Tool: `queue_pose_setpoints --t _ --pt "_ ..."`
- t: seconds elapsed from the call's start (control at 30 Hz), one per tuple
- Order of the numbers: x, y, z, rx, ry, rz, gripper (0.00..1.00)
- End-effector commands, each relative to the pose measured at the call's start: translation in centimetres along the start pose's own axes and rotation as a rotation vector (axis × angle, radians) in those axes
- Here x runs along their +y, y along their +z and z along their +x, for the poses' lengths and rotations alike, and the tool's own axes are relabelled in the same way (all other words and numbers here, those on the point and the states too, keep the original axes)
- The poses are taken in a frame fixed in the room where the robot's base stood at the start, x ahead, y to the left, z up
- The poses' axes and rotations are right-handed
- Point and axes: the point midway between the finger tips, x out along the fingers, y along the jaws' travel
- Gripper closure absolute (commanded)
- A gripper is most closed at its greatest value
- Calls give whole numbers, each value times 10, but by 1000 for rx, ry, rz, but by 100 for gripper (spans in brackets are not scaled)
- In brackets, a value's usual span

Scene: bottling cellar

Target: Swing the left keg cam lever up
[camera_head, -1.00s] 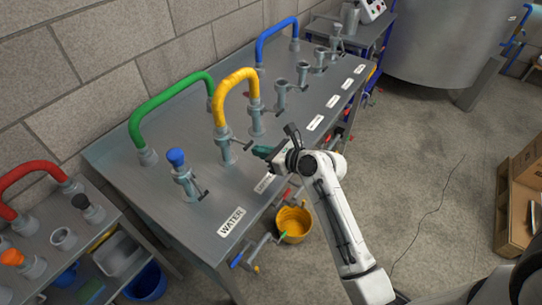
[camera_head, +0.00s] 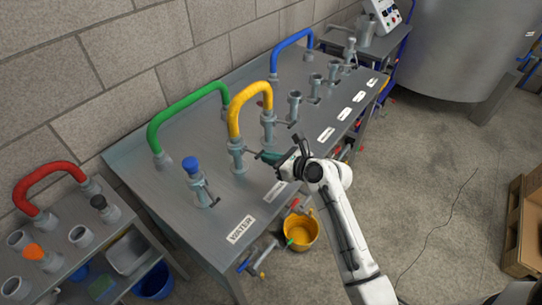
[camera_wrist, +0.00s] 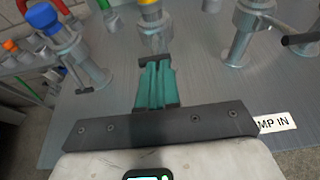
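My gripper (camera_head: 268,157) is at the table's front side, just right of the front coupling (camera_head: 237,158) of the yellow pipe. In the wrist view its teal fingers (camera_wrist: 155,88) lie together, seemingly empty. A dark cam lever (camera_wrist: 162,59) lies crosswise just beyond the tips, at the coupling (camera_wrist: 153,38) under the yellow pipe; contact is unclear. A blue-capped coupling (camera_head: 196,180) with a dark lever stands to the left by the WATER label (camera_head: 240,230). Several open couplings, including one nearby (camera_head: 294,106), stand farther back. Their labels are too small to read, so I cannot tell which is the left keg's.
A green pipe (camera_head: 184,108) and a blue pipe (camera_head: 292,45) arch along the back of the steel table (camera_head: 140,150). A yellow bucket (camera_head: 302,232) is below the front edge. A lower bench with a red pipe (camera_head: 45,178) stands at left.

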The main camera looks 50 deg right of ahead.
Motion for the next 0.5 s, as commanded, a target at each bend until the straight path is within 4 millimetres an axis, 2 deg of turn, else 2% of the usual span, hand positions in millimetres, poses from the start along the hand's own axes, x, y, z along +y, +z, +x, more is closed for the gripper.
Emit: queue_pose_setpoints --t 0.03,0.5 --pt "2 8 3 -18 3 -4 100" --pt "4 18 2 -25 8 -5 100"
